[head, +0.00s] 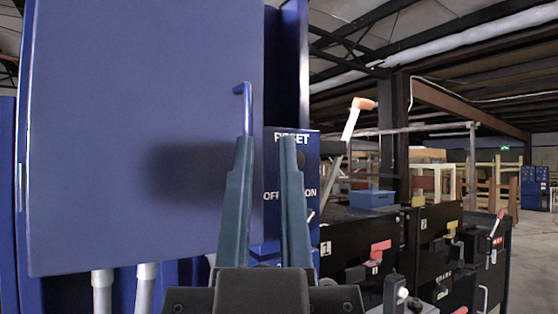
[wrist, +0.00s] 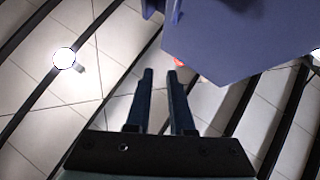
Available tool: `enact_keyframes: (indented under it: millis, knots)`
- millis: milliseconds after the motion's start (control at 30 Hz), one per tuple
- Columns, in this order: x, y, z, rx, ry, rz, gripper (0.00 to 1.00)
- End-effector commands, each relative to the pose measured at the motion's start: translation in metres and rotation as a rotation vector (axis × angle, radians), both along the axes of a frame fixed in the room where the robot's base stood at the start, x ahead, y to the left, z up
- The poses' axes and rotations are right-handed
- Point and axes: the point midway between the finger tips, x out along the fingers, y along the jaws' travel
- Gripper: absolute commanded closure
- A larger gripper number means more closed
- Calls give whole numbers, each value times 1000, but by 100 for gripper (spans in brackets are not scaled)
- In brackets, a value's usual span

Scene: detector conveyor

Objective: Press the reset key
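A blue control panel (head: 307,180) carries a white RESET label (head: 291,138) at its top and OFF and ON lettering lower down. A dark rounded shape shows just below RESET, partly behind my right finger; I cannot tell if it is the reset key. My gripper (head: 265,142) is open and empty, its two fingers pointing up in front of the panel. The right fingertip overlaps the label in the head view; contact cannot be told. In the wrist view my gripper (wrist: 160,74) has a clear gap between the fingers, with the floor behind.
A large blue cabinet door (head: 145,130) with a bent handle (head: 243,92) fills the left, close to my left finger. A blue body (wrist: 235,40) shows ahead in the wrist view. Black numbered boxes (head: 345,237) with levers and a blue bin (head: 371,198) stand right.

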Motion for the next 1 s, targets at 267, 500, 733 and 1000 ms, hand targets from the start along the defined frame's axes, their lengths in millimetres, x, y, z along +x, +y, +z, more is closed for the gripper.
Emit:
enact_keyframes:
  millis: [267, 500, 733, 1000]
  knots:
    - [0, 0, 0, 0, 0, 0, 100]
    - [0, 0, 0, 0, 0, 0, 100]
    - [0, 0, 0, 0, 0, 0, 100]
    - [0, 0, 0, 0, 0, 0, 100]
